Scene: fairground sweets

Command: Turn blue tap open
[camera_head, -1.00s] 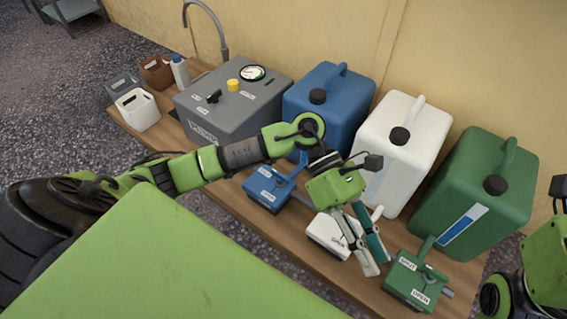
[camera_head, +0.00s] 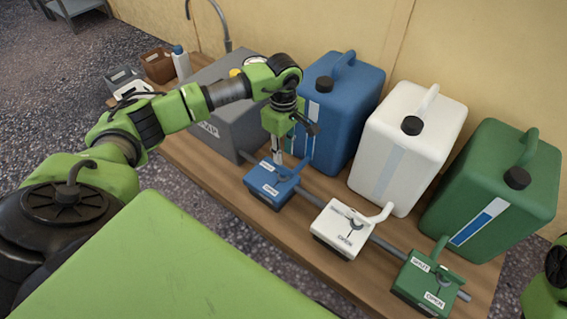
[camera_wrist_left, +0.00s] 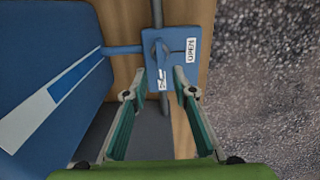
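The blue tap (camera_head: 265,192) is a blue box with two white labels, on the grey pipe in front of the blue canister. In the left wrist view the blue tap (camera_wrist_left: 178,38) lies just ahead of my fingertips. Its dark lever (camera_wrist_left: 160,52) appears to lie along the box, towards a label that I cannot read clearly; the label reading OPEN is at its right. My left gripper (camera_head: 278,162) points down above the far side of the blue tap. In the wrist view my left gripper (camera_wrist_left: 165,88) is open, with nothing between its fingers.
The blue canister (camera_head: 338,110) stands close behind the tap. The white tap (camera_head: 335,243) and green tap (camera_head: 412,287) sit along the pipe to the right, before the white canister (camera_head: 390,160) and green canister (camera_head: 470,160). The grey machine (camera_head: 228,130) is left.

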